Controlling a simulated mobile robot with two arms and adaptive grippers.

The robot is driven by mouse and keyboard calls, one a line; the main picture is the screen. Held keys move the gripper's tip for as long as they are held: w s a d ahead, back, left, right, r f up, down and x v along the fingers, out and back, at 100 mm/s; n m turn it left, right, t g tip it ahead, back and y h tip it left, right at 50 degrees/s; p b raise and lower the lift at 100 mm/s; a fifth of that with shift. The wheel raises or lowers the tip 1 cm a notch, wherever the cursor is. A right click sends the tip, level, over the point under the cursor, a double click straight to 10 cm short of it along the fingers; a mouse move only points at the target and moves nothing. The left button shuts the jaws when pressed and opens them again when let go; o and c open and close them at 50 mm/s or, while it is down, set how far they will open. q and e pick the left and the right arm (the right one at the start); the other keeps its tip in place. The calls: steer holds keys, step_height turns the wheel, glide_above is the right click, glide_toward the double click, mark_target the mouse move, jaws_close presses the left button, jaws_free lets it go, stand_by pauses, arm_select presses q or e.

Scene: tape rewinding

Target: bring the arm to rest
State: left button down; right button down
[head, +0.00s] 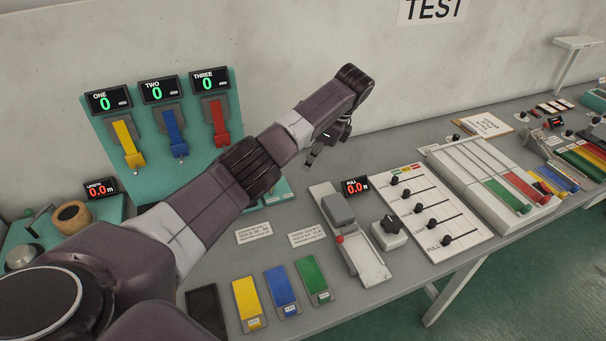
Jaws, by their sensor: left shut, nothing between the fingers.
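My left arm (185,215) comes in from the lower left and reaches up across the table to the right. Its wrist (352,85) is bent, and the left gripper (312,158) hangs below it, pointing down and to the left. The gripper is small and partly behind the wrist. It is shut and empty, over the table behind the pull gauge. My right gripper is not in view.
A teal panel (105,130) with yellow, blue and red straps stands behind my arm. A pull gauge (355,186), a slider board (435,215) and a tape rack (490,185) stand right. Yellow, blue and green blocks (312,278) line the front edge.

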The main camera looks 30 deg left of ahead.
arm_select(q)
steer(key=shift+w+d+r, duration=0.15)
steer(key=shift+d+r, duration=0.1)
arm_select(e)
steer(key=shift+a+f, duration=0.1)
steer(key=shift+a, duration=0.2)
arm_select(q)
steer(key=shift+a, duration=0.1)
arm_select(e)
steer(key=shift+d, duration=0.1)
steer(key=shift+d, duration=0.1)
